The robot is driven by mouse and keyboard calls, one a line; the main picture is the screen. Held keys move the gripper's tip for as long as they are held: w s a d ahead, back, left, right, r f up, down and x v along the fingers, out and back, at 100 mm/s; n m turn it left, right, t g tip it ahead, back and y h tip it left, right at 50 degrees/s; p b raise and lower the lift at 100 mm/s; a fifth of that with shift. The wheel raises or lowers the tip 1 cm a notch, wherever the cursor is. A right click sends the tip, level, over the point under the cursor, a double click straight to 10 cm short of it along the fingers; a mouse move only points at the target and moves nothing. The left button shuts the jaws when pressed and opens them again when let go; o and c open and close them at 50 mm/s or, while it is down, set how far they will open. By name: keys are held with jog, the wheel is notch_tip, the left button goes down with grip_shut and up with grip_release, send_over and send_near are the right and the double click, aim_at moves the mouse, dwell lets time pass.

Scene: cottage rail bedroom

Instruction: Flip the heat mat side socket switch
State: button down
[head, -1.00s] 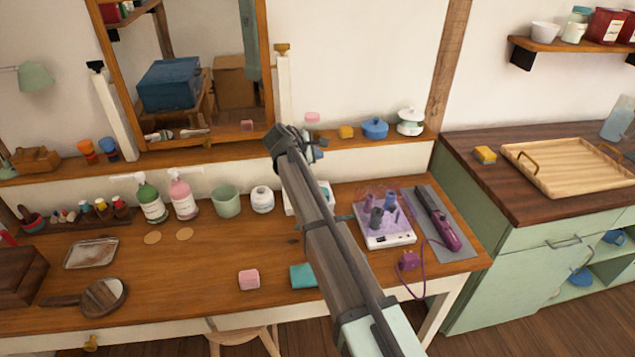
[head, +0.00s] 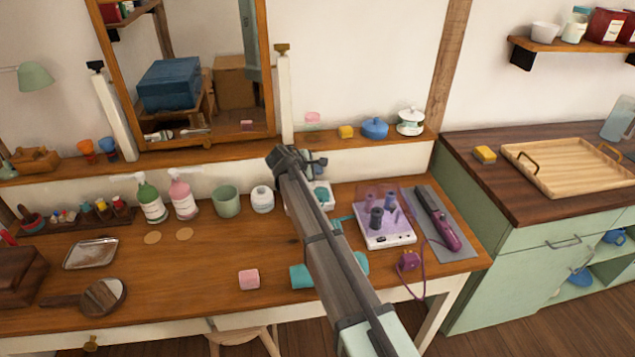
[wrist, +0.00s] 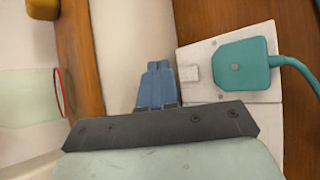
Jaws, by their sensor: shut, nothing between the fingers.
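A white socket plate (head: 325,207) is partly hidden behind my arm at the back of the dressing table. In the wrist view, the plate (wrist: 262,112) has a teal plug (wrist: 240,66) on it and a small pale rocker switch (wrist: 190,74) on its left. My gripper (wrist: 157,66) has its blue fingers together and empty, just left of the switch. I cannot tell whether they touch the plate. In the head view, my gripper (head: 316,163) is near the back ledge, beside the socket. The switch's position is unclear, and I see no label naming its side.
A white and purple roller set (head: 386,235) and a curling iron (head: 440,220) on a grey mat lie right of my arm. A loose purple plug (head: 409,261) lies in front. Bottles and a green cup (head: 226,202) stand left. A glass jar (wrist: 28,95) is left of my fingers.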

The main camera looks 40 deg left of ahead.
aim_at(316, 184)
jog(key=shift+f, duration=0.85)
jog(key=shift+w+a+f, duration=0.1)
jog(key=shift+f, duration=0.1)
dwell(1.4)
jog(key=shift+f, duration=0.25)
jog(key=shift+f, duration=0.3)
dwell(0.7)
jog(key=shift+r, duration=0.2)
jog(key=shift+r, duration=0.55)
jog(key=shift+s+d+r, duration=0.15)
jog(key=shift+r, duration=1.1)
jog(key=shift+s+d+r, duration=0.1)
jog(key=shift+r, duration=1.15)
